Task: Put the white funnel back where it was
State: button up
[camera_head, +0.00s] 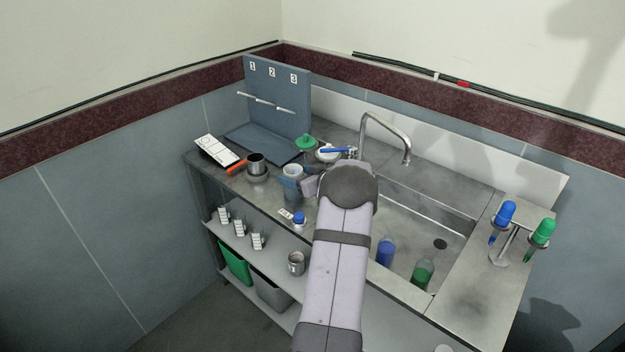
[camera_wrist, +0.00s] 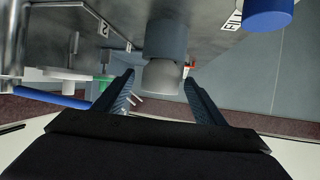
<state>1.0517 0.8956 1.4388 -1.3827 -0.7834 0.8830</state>
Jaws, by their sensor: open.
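In the wrist view the white piece (camera_wrist: 161,77) shows at the end of a blue-grey cylinder (camera_wrist: 166,40). I cannot tell whether they are joined. My gripper (camera_wrist: 157,85) is open, with its two dark fingers apart on either side of the white piece. I see no clear contact. In the head view my gripper (camera_head: 300,185) is partly hidden by the wrist.
The tap (camera_head: 385,130) and sink (camera_head: 440,243) lie right.

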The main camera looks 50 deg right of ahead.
jog(key=b+v, duration=0.1)
jog(key=v, duration=0.9)
jog(key=w+a+r+g+h, duration=0.1)
jog(key=w+a+g+h, duration=0.1)
jog(key=w+a, duration=0.4)
jog(key=a+f+g, duration=0.3)
jog(key=a+g, duration=0.1)
jog(key=a, duration=1.1)
jog(key=s+a+f+n+g+y, duration=0.1)
jog(key=s+a+f+g+y, duration=0.1)
jog(key=s+a, duration=0.9)
jog(key=s+a+f+n+g+y, duration=0.1)
jog(key=s+a+f+g, duration=0.3)
jog(key=s+a, duration=0.7)
jog(key=a+g+y, duration=0.1)
jog(key=a, duration=0.2)
jog(key=shift+s+f+y, duration=0.2)
jog(key=shift+y, duration=0.1)
